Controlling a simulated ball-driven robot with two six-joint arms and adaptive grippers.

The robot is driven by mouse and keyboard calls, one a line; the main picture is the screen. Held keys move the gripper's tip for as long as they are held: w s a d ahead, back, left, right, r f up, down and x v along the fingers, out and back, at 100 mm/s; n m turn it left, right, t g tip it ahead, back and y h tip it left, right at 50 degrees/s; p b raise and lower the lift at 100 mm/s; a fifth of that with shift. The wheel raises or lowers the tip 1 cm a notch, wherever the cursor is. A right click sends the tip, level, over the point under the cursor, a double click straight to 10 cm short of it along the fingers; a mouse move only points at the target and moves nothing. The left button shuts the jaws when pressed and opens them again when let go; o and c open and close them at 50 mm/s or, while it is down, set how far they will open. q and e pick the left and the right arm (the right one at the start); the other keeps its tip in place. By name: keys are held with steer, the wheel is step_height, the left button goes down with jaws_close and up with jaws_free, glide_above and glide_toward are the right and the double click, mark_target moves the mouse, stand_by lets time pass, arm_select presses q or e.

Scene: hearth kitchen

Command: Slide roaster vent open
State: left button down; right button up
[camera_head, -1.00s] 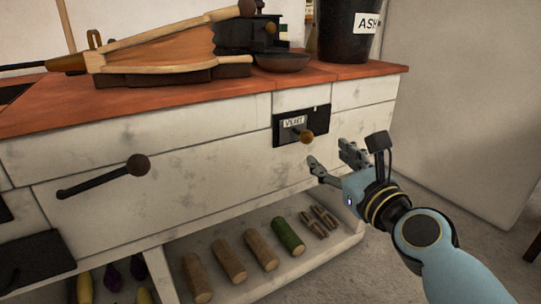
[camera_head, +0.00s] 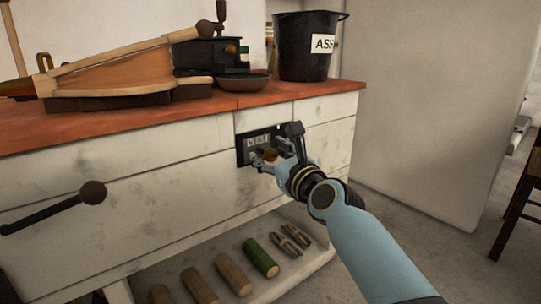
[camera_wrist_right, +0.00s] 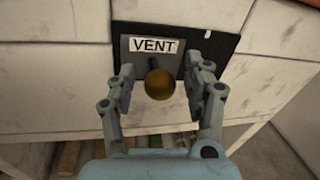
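The roaster vent is a dark plate (camera_wrist_right: 222,48) with a white VENT label (camera_wrist_right: 153,45) on the pale cabinet front. A round brass-brown knob (camera_wrist_right: 159,84) on a short dark stem sticks out below the label. My right gripper (camera_wrist_right: 160,80) is open, with one finger on each side of the knob and gaps showing between fingers and knob. In the head view my right gripper (camera_head: 272,158) is at the vent plate (camera_head: 243,150) and partly covers the knob. My left gripper is not in view.
Below is an open shelf with several logs (camera_head: 231,274). Bellows (camera_head: 125,72), a shallow bowl (camera_head: 240,83) and an ash bucket (camera_head: 305,50) stand on the red top.

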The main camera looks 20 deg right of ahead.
jaws_close()
